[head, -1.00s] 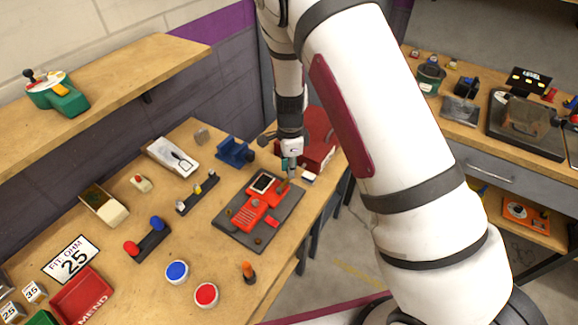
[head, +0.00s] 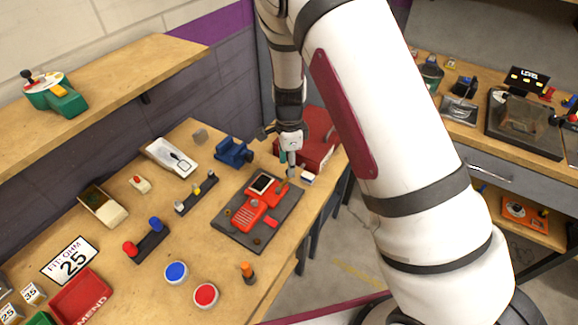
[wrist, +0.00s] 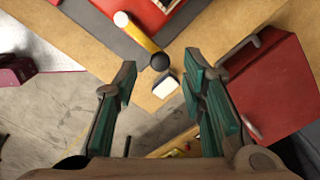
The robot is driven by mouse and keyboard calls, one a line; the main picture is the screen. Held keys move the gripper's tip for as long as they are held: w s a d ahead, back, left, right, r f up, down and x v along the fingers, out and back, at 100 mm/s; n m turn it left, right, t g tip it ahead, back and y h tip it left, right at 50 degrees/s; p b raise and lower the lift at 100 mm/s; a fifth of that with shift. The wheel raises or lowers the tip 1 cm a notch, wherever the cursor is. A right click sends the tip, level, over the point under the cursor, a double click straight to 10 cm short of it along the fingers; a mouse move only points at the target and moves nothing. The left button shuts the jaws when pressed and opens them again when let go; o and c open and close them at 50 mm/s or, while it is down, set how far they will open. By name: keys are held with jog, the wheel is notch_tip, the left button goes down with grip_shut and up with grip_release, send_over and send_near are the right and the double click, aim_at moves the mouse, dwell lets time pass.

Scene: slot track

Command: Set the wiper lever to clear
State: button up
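A yellow lever with a black knob (wrist: 142,38) shows in the wrist view, running from a white end to the knob between my fingertips. I take it to be the wiper lever. In the head view a small yellow-orange lever (head: 282,188) stands at the far right of the red device (head: 258,203) on its dark plate. No "clear" marking is readable. My gripper (wrist: 160,68) is open; its teal fingers stand either side of the knob, with gaps visible. In the head view my gripper (head: 287,162) points down above the plate's far corner. Its height over the knob is unclear.
A small white-topped block (wrist: 166,86) lies near the knob at the bench edge. A red box (wrist: 268,88) with a handle stands to the right. A blue fixture (head: 233,152) is left of my gripper.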

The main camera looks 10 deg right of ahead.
notch_tip(320, 180, up, 10)
dwell(0.3)
dwell(0.4)
jog(key=s+d+r+n+t+y, duration=0.1)
jog(key=s+r+n, duration=0.4)
jog(key=r, duration=0.4)
jog(key=s+d+r+n+t+y, duration=0.1)
jog(key=s+d+r+n, duration=0.1)
jog(key=s+r+n, duration=0.5)
jog(key=s+d+r+n+t+h, duration=0.1)
jog(key=s+r+n, duration=0.2)
jog(key=s, duration=0.4)
jog(key=s+d+r+n+t+h, duration=0.1)
jog(key=s+d+r+n+t, duration=0.1)
jog(key=s+r, duration=0.3)
jog(key=s+n, duration=0.1)
jog(key=s, duration=0.2)
jog(key=shift+t, duration=0.3)
jog(key=shift+a, duration=0.1)
